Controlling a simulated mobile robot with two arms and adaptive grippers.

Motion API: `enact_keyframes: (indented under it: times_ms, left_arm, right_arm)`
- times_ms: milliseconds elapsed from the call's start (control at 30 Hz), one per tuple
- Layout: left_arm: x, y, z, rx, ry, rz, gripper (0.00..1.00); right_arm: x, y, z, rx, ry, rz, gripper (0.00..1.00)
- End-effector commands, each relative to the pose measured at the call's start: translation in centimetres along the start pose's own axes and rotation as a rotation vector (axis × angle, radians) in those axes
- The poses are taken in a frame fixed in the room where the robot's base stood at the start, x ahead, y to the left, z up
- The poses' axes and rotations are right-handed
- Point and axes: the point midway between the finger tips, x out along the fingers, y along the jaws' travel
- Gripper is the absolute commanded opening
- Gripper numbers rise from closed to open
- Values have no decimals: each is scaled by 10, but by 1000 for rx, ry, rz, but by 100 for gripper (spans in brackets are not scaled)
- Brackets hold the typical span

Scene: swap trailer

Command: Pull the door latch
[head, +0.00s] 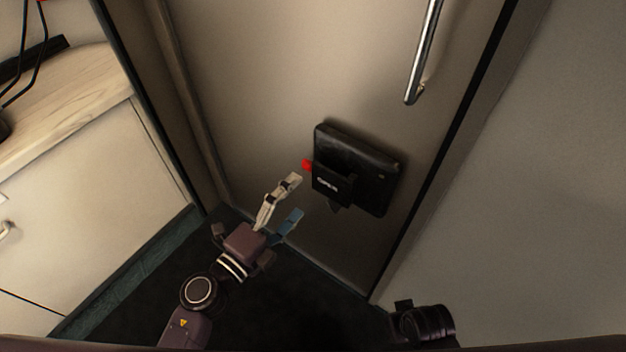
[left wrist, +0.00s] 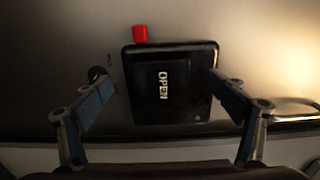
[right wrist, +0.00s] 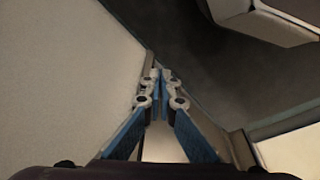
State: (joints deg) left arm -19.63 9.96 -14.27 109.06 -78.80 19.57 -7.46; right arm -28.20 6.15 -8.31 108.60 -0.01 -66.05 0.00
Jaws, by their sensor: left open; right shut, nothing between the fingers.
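The door latch is a black box (head: 374,175) on the beige door (head: 250,70), with a flap (head: 332,187) lettered in white and a small red tab (head: 307,165) at its left edge. In the left wrist view the flap (left wrist: 162,86) reads "OPEN" and the red tab (left wrist: 140,33) sits above the box. My left gripper (head: 295,198) is open, just left of and below the latch, apart from it in the head view. Its fingers (left wrist: 160,85) appear on either side of the box in the left wrist view. My right gripper (right wrist: 161,76) is shut and empty, away from the latch.
A metal handle bar (head: 424,55) is on the door above the latch. A cabinet with a wooden top (head: 65,100) stands at the left. A grey wall (head: 540,170) is at the right. Dark floor (head: 270,300) lies below the door.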

Motion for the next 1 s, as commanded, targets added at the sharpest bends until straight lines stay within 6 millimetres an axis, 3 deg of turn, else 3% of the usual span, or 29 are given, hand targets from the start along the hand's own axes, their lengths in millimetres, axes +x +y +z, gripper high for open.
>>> enact_keyframes:
  times_ms: [500,867,1000]
  left_arm:
    - [69,-2,0,-3,-1,-2,88]
    - [76,-1,0,-2,-1,0,88]
    - [76,-1,0,-2,-1,0,75]
  right_arm:
    - [11,-1,6,-1,-7,-1,0]
    - [11,-1,6,-2,-7,-2,0]
    - [11,-1,6,-2,-7,-2,0]
